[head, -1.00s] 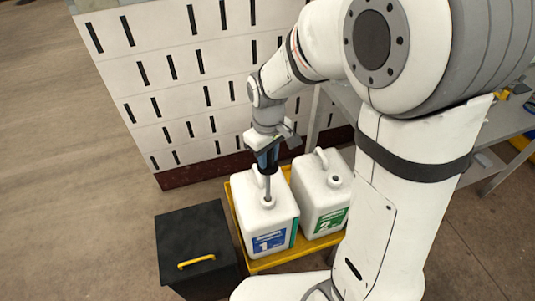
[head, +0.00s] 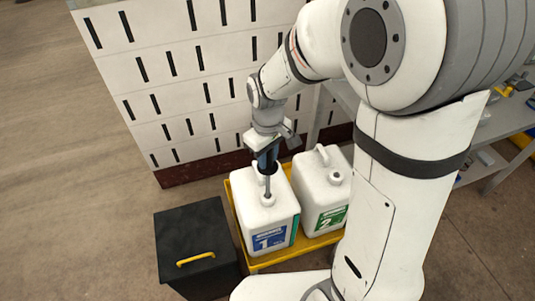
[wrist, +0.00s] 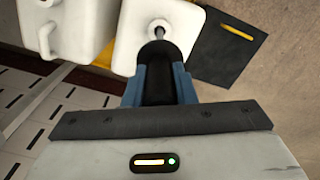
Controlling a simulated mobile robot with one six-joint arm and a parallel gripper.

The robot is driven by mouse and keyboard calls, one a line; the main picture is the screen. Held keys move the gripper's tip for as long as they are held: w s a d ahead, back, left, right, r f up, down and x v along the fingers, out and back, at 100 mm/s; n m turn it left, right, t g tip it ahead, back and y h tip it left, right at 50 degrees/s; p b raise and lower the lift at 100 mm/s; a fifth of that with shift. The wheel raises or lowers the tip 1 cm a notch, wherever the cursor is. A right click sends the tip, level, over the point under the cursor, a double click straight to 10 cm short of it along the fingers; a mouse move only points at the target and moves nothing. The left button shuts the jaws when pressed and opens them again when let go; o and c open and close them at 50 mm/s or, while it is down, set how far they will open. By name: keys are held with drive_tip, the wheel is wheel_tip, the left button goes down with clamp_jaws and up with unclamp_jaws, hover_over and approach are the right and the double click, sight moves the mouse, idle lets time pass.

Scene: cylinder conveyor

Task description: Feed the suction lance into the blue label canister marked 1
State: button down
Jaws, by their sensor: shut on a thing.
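The white canister marked 1 (head: 256,218) has a blue label (head: 269,239) and stands upright in the left half of a yellow tray (head: 254,266). My gripper (head: 266,165) is above it, pointing down, shut on the black grip of the suction lance (head: 267,186). In the wrist view the blue fingers sit on both sides of the black lance grip (wrist: 157,75). The thin grey rod runs down to the mouth on top of canister 1 (wrist: 135,50). Its lower end meets the opening; how deep it reaches is hidden.
A white canister with a green label marked 2 (head: 315,190) stands beside it on the right. A black box with a yellow handle (head: 192,235) stands to the left. A slotted white panel (head: 180,90) rises behind. Grey shelving (head: 497,120) is at the right. Floor at left is clear.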

drive_tip(key=b, duration=0.3)
approach(268, 187)
drive_tip(key=shift+w+f, duration=0.35)
idle(0.7)
drive_tip(key=shift+f+b, duration=2.2)
drive_tip(key=shift+f, duration=0.8)
drive_tip(key=shift+f+b, duration=1.5)
drive_tip(key=shift+f, duration=0.5)
drive_tip(key=shift+f, duration=0.1)
drive_tip(key=c, duration=1.1)
unclamp_jaws()
